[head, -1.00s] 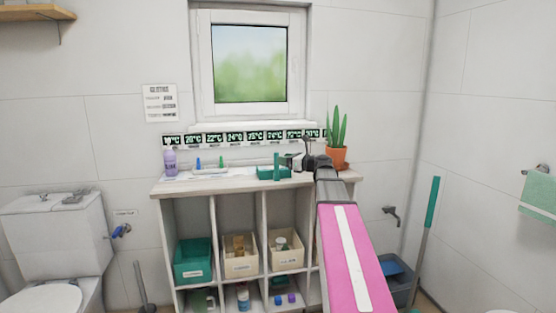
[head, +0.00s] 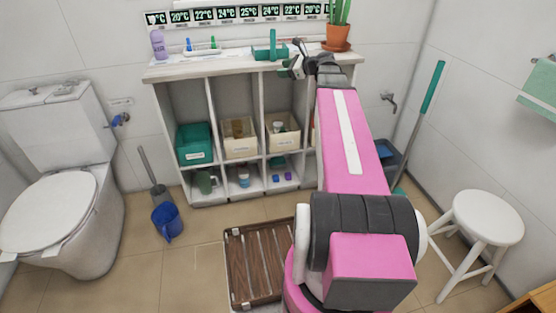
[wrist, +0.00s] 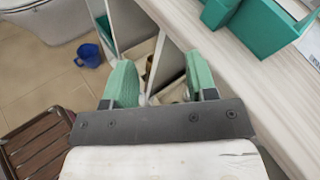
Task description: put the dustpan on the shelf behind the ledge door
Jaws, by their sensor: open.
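A teal piece with an upright handle, which looks like the dustpan (head: 266,54), rests on the top of the white shelf unit (head: 214,67). It also shows at the top right of the wrist view (wrist: 268,30). My gripper (head: 288,67) is just right of it at the unit's front edge. In the wrist view my gripper's green fingers (wrist: 160,76) are apart with nothing between them, and the dustpan is beyond them to the right. I cannot make out a door; my arm hides the unit's right compartments.
A teal bin (head: 194,144) and cream bins (head: 240,150) fill the shelves. A potted plant (head: 337,38) stands on the top's right end.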

